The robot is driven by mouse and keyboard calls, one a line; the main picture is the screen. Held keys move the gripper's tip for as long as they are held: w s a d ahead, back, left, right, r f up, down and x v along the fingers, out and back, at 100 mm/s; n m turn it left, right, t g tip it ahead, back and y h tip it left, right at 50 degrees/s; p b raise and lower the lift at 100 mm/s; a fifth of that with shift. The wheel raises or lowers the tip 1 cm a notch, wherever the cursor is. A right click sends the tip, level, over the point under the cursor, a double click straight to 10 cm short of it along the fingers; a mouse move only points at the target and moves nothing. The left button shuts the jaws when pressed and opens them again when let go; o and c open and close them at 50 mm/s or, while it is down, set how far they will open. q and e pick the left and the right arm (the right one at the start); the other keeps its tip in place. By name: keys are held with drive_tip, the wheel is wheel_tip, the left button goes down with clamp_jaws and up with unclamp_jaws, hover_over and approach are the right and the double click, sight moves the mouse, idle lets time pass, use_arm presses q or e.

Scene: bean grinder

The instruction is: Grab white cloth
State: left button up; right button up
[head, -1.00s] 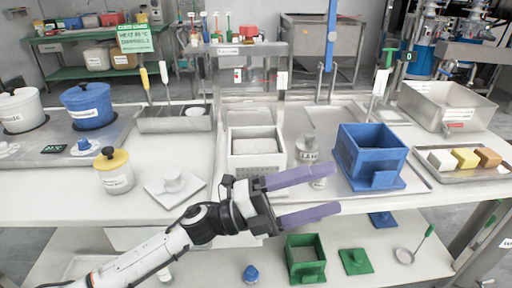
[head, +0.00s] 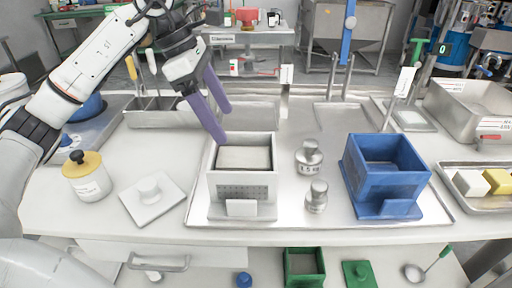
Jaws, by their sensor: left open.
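The white cloth (head: 243,157) lies in the open top of a white box (head: 243,187) on a steel tray, at the middle of the table. Only its pale, flat upper face shows. My left gripper (head: 222,122) comes in from the upper left with long purple fingers that point down. It is open and empty, with its fingertips above the back left rim of the white box, apart from the cloth as far as I can tell. My right gripper is not in view.
A blue box (head: 385,182) stands right of the white box, with metal weights (head: 309,153) between them. A yellow-lidded jar (head: 87,178) and a white lid (head: 150,197) sit to the left. Green containers (head: 304,268) are on the lower shelf.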

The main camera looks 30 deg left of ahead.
sight(243, 157)
use_arm(q)
drive_tip(key=x, duration=0.2)
drive_tip(key=s+x, duration=0.1)
drive_tip(key=x, duration=0.1)
drive_tip(key=shift+w+d+f, duration=0.1)
drive_tip(key=shift+w+f, duration=0.05)
drive_tip(key=x, duration=0.4)
drive_tip(key=shift+d+f, duration=0.1)
drive_tip(key=shift+d, duration=0.15)
drive_tip(key=shift+d+f, duration=0.15)
drive_tip(key=shift+f, duration=0.25)
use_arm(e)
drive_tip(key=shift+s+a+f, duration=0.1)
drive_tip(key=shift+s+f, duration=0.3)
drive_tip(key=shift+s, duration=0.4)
use_arm(q)
drive_tip(key=c, duration=1.1)
